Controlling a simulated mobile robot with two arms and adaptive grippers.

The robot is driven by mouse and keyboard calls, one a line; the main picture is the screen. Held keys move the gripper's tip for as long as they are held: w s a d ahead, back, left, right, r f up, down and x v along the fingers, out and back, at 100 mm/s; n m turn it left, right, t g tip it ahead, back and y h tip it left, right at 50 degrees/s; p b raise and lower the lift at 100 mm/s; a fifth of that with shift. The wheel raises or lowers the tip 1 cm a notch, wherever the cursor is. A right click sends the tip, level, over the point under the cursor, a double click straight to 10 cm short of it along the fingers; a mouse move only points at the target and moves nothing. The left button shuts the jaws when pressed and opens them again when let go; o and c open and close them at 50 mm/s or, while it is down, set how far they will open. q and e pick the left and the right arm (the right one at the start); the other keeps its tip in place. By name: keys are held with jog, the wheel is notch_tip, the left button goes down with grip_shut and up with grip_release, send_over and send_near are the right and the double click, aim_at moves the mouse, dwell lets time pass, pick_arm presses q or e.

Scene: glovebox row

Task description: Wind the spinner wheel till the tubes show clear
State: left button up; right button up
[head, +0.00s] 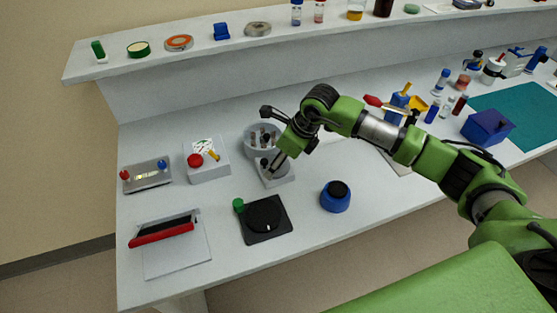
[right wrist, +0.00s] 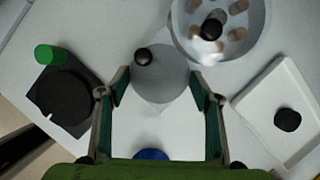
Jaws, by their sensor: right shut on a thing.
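The spinner has a round pale grey bowl (head: 262,133) with brownish tubes inside. In the right wrist view the bowl (right wrist: 247,50) shows at the top, with several tan-orange tubes (right wrist: 237,6) around a black hub. The spinner wheel (right wrist: 162,82) is a flat grey disc with a black knob (right wrist: 143,56) near its rim. My right gripper (right wrist: 157,78) is shut on the wheel, a fingertip at each side of it. In the head view this gripper (head: 271,172) comes down in front of the bowl and hides most of the wheel. My left gripper is in neither view.
A black dial plate with a green knob (head: 238,205) lies in front of the spinner. A blue pot with a black top (head: 335,197) stands to the right. A box with a red button (head: 195,161) is at the left. A white tray (right wrist: 261,112) lies close by.

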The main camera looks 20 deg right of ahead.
jog(key=m+b, duration=0.2)
jog(key=m+t+h+b, duration=0.1)
jog(key=m, duration=0.1)
jog(key=shift+s+a+f, duration=0.1)
jog(key=shift+a+f, duration=0.1)
jog(key=shift+a, duration=0.05)
jog(key=m+h+b, duration=0.1)
jog(key=m, duration=0.1)
jog(key=m+h+b, duration=0.1)
jog(key=m+b, duration=0.1)
jog(key=shift+a+m, duration=0.2)
jog(key=shift+m, duration=0.2)
jog(key=m+h+b, duration=0.1)
jog(key=m, duration=0.1)
jog(key=m+b, duration=0.2)
jog(key=shift+a+h, duration=0.2)
jog(key=shift+h, duration=0.2)
jog(key=shift+a+r+m+g+h+b, duration=0.1)
jog(key=shift+m+g+h+b, duration=0.35)
jog(key=shift+m, duration=0.6)
jog(key=shift+r+m+g+h+b, duration=0.15)
jog(key=shift+m+b, duration=0.5)
jog(key=shift+m, duration=0.4)
jog(key=shift+f, duration=0.1)
jog(key=o, duration=1.1)
